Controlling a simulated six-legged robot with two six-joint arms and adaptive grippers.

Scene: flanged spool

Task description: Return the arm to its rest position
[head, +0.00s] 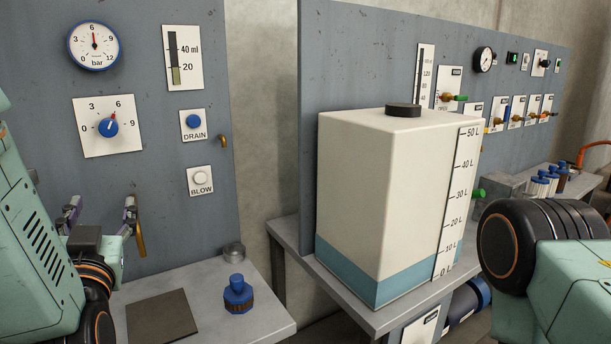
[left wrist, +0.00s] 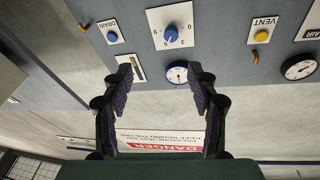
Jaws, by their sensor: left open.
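My left gripper (head: 101,213) is at the left of the head view, in front of the grey panel. Its two fingers are apart with nothing between them. In the left wrist view its open fingers (left wrist: 160,84) frame a gauge and dial on the panel, which appears upside down. A blue and brown spool-like piece (head: 237,296) stands upright on the grey bench, apart from the gripper. Parts of my left arm fill the left edge of the head view. A link of my right arm shows at the right edge, but its gripper is out of view.
The grey panel (head: 150,215) carries a gauge (head: 94,46), a dial (head: 108,127) and buttons close to my left gripper. A dark square plate (head: 161,316) lies on the bench (head: 205,280). A large white tank (head: 375,190) stands to the right, past a gap between the benches.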

